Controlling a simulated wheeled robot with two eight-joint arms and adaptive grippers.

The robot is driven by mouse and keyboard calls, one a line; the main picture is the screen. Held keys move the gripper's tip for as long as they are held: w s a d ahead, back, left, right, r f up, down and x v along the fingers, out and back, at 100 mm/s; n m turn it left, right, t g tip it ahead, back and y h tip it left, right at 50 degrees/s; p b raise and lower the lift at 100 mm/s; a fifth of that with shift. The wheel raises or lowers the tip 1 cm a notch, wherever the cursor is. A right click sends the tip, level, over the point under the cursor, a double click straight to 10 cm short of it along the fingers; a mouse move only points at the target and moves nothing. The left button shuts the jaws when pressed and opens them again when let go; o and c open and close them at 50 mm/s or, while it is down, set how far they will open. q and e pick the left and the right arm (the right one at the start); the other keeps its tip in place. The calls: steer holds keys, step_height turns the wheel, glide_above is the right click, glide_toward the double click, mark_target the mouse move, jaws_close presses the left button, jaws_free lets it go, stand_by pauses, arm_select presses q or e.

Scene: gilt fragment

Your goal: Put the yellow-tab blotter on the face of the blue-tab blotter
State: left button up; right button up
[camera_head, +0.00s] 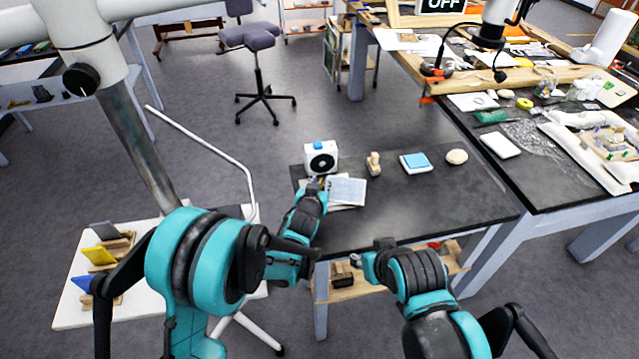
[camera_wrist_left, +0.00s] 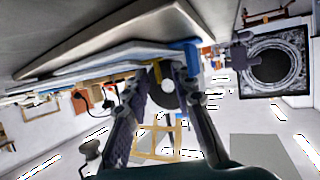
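Two flat pads lie overlapped on the dark table. The upper pad (camera_head: 346,190) has a pale, blue-grey lined face, and the lower one shows only as a whitish edge. A blue tab (camera_wrist_left: 187,52) shows at the pads' edge in the left wrist view, with a small yellow patch beside it that may be the yellow tab. My left gripper (camera_head: 322,182) is at the pads' left edge. In the left wrist view my left gripper (camera_wrist_left: 168,80) has its fingers apart, straddling the tab end. My right gripper (camera_head: 356,262) is below the table's front edge; its fingers are unclear.
A white box (camera_head: 320,158) with a black disc stands just behind the pads. A wooden stamp (camera_head: 374,164), a blue-topped pad (camera_head: 416,162) and a round beige thing (camera_head: 457,156) stand to the right. The table front right is clear.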

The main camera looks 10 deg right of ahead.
arm_select(q)
steer(key=shift+r, duration=0.1)
steer(key=shift+r, duration=0.2)
steer(key=p+v, duration=0.3)
steer(key=v, duration=0.9)
steer(key=shift+f, duration=0.15)
